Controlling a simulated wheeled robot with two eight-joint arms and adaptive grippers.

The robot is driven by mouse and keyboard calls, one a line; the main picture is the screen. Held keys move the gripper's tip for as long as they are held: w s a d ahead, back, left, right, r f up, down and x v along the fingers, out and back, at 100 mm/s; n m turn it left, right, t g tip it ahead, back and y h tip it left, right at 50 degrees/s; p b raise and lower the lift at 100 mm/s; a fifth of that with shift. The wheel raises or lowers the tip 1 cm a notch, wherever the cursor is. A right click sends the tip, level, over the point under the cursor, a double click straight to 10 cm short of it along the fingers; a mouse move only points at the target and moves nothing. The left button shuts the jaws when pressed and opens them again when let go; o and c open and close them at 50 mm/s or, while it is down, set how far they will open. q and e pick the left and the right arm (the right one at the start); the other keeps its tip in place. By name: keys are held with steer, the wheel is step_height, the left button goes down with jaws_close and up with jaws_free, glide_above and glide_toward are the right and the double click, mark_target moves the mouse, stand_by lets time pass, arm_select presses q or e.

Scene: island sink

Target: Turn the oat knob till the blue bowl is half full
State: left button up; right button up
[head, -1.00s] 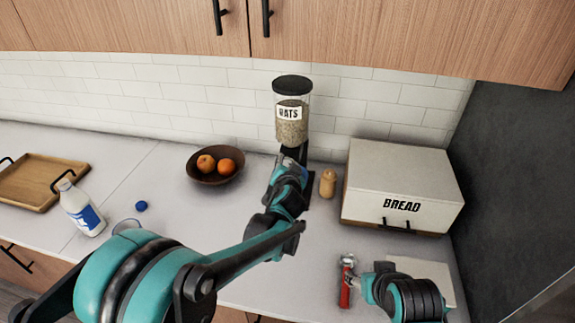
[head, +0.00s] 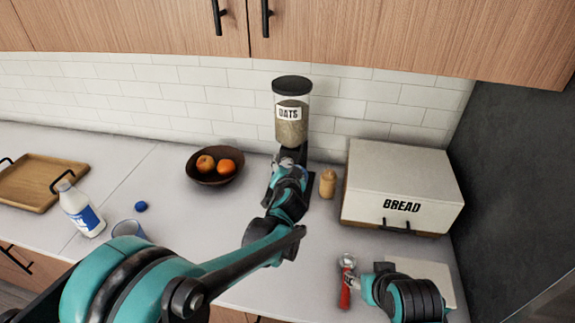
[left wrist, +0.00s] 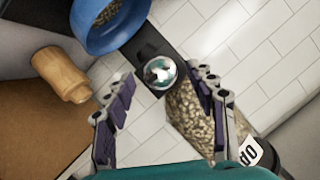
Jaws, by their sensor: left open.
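The oat dispenser (head: 291,118), a clear canister with a black lid and an OATS label, stands against the tiled wall. Its round silver knob (left wrist: 160,72) shows in the left wrist view. My left gripper (left wrist: 163,105) is open, its fingers spread to either side below the knob in that view, with nothing gripped. The blue bowl (left wrist: 88,42) has some oats in it; its rim is cut off, so the level is unclear. My left arm hides the bowl in the head view. My right gripper (head: 364,289) is beside a red-handled tool (head: 346,287); its jaws are unclear.
A wooden grinder (head: 327,184) stands right of the dispenser, near the bread box (head: 402,190). A fruit bowl (head: 215,172) sits to the left. A milk bottle (head: 82,212), a glass (head: 130,230) and a tray (head: 38,187) are farther left.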

arm_select(q)
steer(key=v, duration=1)
steer(key=shift+s, duration=0.3)
steer(key=shift+w, duration=0.1)
